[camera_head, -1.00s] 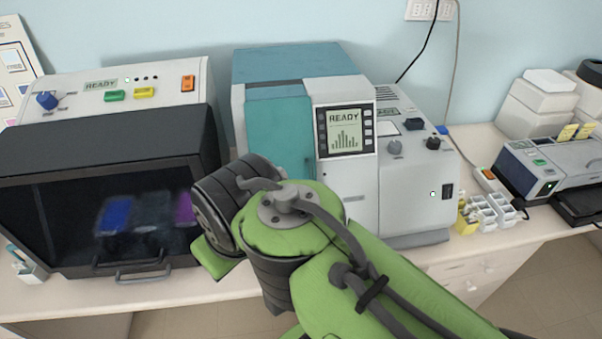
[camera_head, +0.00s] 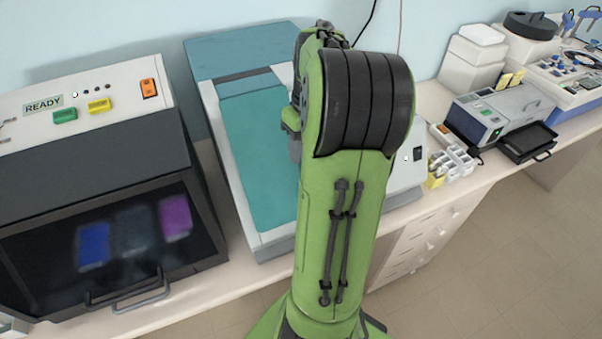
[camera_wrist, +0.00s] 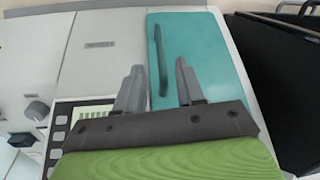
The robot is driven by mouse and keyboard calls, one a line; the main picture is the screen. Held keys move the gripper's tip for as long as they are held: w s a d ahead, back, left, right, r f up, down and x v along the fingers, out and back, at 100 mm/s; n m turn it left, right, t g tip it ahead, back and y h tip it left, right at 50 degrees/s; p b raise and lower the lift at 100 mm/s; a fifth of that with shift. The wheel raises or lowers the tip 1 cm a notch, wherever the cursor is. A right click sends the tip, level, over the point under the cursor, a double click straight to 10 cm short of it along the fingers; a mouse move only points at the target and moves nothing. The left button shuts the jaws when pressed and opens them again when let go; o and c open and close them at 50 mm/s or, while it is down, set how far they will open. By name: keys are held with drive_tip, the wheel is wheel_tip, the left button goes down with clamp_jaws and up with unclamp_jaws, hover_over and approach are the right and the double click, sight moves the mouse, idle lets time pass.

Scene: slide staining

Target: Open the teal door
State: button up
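The teal door (camera_head: 258,160) is the flat front panel of a white-and-teal machine and looks closed. In the wrist view, the teal door (camera_wrist: 208,50) carries a long, dark teal bar handle (camera_wrist: 157,45) near one edge. My gripper (camera_wrist: 160,66) is open, with one grey finger on each side of the handle's line. The handle lies between the fingers; I cannot tell whether either finger touches it. In the head view my green arm covers the handle, most of my gripper and the machine's right part.
A dark-windowed machine (camera_head: 90,165) with a front bar handle stands close on the left. A white rack (camera_head: 455,163) and a small blue-grey device (camera_head: 500,115) stand on the right. Open floor (camera_head: 490,250) lies in front of the counter.

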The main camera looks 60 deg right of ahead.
sight(270, 164)
drive_tip(key=f, duration=0.7)
drive_tip(key=shift+w+a+f, duration=0.1)
drive_tip(key=shift+a+f, duration=0.3)
clamp_jaws()
